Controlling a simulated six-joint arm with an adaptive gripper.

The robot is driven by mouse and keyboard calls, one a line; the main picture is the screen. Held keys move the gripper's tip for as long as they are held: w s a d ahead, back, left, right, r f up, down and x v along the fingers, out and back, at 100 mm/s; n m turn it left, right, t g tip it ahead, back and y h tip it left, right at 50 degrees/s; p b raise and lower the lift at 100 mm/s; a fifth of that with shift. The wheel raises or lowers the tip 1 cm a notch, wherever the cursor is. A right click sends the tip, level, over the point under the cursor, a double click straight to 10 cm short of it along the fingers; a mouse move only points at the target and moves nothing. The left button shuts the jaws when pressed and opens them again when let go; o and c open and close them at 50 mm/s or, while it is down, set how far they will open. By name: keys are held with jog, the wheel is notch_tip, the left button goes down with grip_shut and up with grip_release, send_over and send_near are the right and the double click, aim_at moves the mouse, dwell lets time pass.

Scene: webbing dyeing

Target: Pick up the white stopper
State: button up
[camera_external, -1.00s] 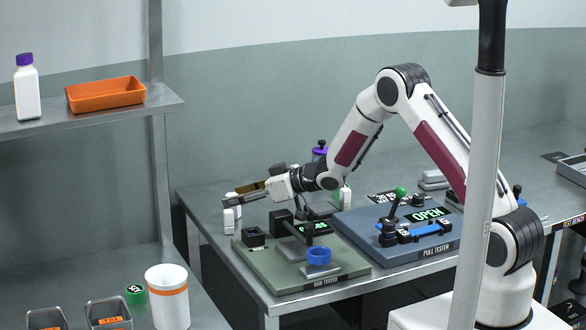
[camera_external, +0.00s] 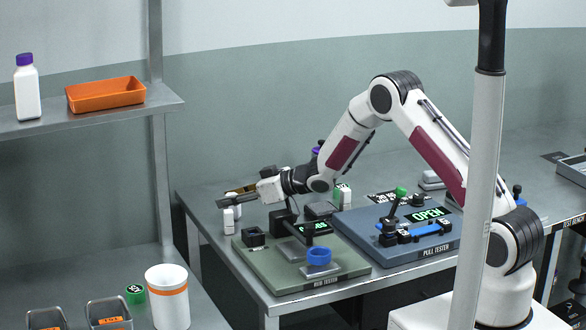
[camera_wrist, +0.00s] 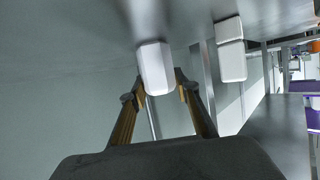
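A white block-like stopper (camera_wrist: 155,70) shows in the wrist view between the fingertips of my gripper (camera_wrist: 160,84). The fingers stand apart on either side of it, with no clear grip on it. In the external view my gripper (camera_external: 220,202) reaches left, level and low over the table's left end. A white piece (camera_external: 232,196) shows just above the finger there. A second white piece, in two stacked parts (camera_wrist: 231,60), stands beside it in the wrist view, outside the fingers; it also shows in the external view (camera_external: 228,222), below the fingers.
The blue pull tester (camera_external: 410,245) is further right. The table's left edge (camera_external: 205,240) is near the white pieces.

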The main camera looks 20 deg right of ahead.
aim_at(231, 194)
jog(key=c, duration=0.5)
jog(key=shift+o, duration=0.2)
jog(key=shift+r, duration=0.15)
jog(key=shift+r, duration=4.85)
